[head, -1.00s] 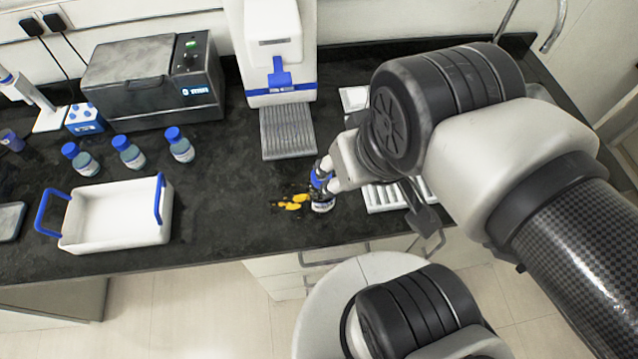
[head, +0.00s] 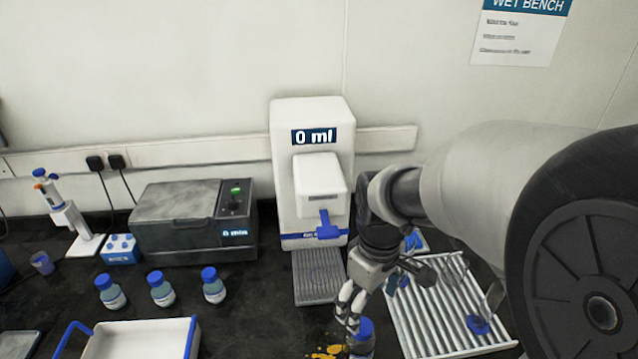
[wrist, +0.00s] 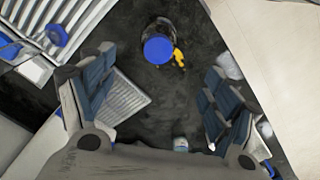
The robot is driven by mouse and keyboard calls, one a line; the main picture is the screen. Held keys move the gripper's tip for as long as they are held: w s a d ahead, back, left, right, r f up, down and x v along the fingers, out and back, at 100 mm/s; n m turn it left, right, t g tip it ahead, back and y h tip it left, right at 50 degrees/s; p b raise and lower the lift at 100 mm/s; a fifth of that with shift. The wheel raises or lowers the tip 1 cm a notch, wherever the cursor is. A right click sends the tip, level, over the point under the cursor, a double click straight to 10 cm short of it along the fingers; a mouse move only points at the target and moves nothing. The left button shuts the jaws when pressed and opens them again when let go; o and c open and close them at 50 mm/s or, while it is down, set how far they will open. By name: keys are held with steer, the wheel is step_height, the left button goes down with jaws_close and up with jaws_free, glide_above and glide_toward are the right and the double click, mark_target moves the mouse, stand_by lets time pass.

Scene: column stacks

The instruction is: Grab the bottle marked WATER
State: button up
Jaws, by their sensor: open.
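Several blue-capped bottles are in the head view, and no label on them is legible. One bottle (head: 362,340) stands at the front by a yellow spill, cut by the lower edge. The other three, a left bottle (head: 110,292), a middle bottle (head: 162,290) and a right bottle (head: 214,287), stand in a row on the left. My gripper (head: 350,305) is open and empty, close to the front bottle's cap. In the wrist view that cap (wrist: 158,49) shows from above, beyond and apart from my spread fingers (wrist: 160,95).
The yellow spill (head: 325,353) lies beside the front bottle. A white dispenser (head: 312,170) reading 0 ml stands behind, with a grey grille (head: 318,277). A white ribbed rack (head: 450,305) is at right. A white tray (head: 140,340) with blue handles is at front left. A grey box device (head: 190,222) stands behind the bottles.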

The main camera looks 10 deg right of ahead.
mark_target(360, 344)
steer(key=shift+w+f, duration=0.2)
steer(key=shift+f, duration=0.25)
step_height(360, 344, down, 18)
steer(key=b, duration=0.6)
steer(key=shift+d+r+b, duration=0.1)
steer(key=shift+r+b, duration=0.1)
steer(key=shift+b, duration=0.2)
steer(key=shift+r, duration=0.1)
steer(key=shift+c, duration=0.3)
steer(key=c, duration=1.2)
